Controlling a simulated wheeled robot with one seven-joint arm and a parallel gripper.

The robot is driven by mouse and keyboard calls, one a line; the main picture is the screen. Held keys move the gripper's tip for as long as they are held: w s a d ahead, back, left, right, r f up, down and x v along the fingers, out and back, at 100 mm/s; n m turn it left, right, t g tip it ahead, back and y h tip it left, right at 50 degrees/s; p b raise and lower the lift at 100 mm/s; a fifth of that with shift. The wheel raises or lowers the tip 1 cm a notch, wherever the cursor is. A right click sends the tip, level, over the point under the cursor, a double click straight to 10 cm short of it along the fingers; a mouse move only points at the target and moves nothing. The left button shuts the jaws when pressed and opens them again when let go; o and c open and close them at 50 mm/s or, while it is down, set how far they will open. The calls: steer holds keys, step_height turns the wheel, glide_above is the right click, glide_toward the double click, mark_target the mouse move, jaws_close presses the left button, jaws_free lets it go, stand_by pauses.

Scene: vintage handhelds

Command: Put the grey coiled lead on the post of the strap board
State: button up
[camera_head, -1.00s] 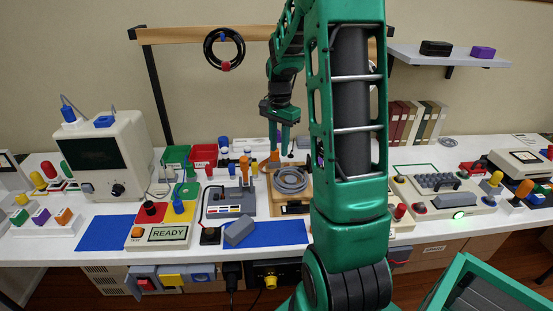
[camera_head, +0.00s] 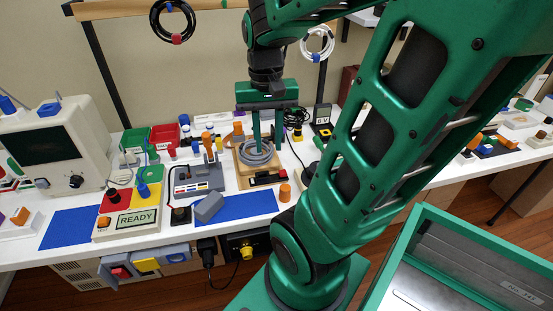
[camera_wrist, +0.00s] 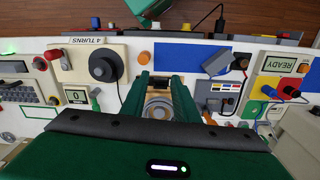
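The grey coiled lead (camera_head: 259,158) lies flat on a wooden board (camera_head: 243,178), which may be the strap board. It also shows in the wrist view (camera_wrist: 158,110) between my fingers. My gripper (camera_head: 265,140) points down over the coil with its two fingers apart. It also shows in the wrist view (camera_wrist: 160,82). The fingertips are at or just above the coil; I cannot tell whether they touch it. Part of the coil is hidden by the fingers, and I cannot make out a post clearly.
An orange cylinder (camera_head: 285,192) stands in front of the board at the right. A grey block (camera_head: 209,207) and a blue mat (camera_head: 240,207) lie at the front left. A box with a large black knob (camera_wrist: 103,68) is nearby. Black cable (camera_head: 297,116) lies behind.

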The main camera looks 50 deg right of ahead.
steer(key=s+a+f+n, duration=0.1)
steer(key=s+a+n, duration=0.1)
steer(key=s, duration=0.4)
steer(key=shift+a+f, duration=0.25)
steer(key=shift+a, duration=0.15)
steer(key=shift+w+f, duration=0.25)
steer(key=shift+w, duration=0.3)
